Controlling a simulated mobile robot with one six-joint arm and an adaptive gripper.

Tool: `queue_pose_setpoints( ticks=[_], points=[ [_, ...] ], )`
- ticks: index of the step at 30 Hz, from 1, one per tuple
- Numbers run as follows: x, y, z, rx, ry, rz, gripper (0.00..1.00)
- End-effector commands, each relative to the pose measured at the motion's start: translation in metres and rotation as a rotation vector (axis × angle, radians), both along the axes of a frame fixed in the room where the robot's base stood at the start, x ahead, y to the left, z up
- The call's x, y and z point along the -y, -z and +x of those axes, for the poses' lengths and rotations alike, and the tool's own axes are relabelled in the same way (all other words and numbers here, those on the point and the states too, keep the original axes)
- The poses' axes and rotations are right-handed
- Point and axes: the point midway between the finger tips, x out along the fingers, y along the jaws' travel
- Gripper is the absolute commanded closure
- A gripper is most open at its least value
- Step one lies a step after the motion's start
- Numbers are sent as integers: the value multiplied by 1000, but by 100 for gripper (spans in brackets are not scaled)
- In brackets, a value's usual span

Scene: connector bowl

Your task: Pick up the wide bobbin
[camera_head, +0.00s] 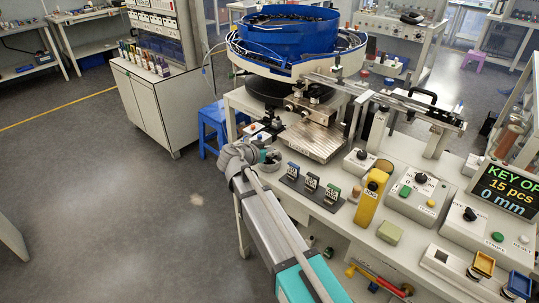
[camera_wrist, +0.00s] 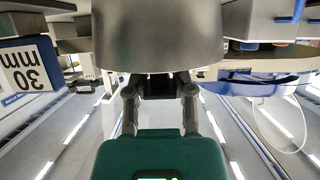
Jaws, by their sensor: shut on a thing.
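My gripper (camera_wrist: 160,88) shows in the wrist view with its teal body at the bottom and two dark fingers reaching up to a large smooth grey round thing (camera_wrist: 155,35). The fingers are shut on this grey thing, which I take to be the wide bobbin. It fills the top middle of the wrist view, and its far side and the fingertips' contact are partly hidden. In the head view, the gripper (camera_head: 265,155) is at the left front edge of the workbench, beside a row of label stands.
A block marked 30 mm (camera_wrist: 25,75) is close on the left in the wrist view. Label stands (camera_head: 312,183), a yellow device (camera_head: 371,197) and control boxes (camera_head: 415,195) crowd the bench. The blue feeder bowl (camera_head: 285,35) stands behind. Open floor (camera_head: 110,200) lies left.

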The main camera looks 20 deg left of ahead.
Motion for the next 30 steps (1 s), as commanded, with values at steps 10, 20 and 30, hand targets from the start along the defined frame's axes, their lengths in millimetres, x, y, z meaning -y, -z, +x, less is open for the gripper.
queue_pose_setpoints(
  ticks=[10,20,30],
  points=[
    [0,-4,0,0,0,0,96],
    [-1,-25,-1,0,-1,0,96],
    [11,-63,-22,0,-2,1,96]
  ],
)
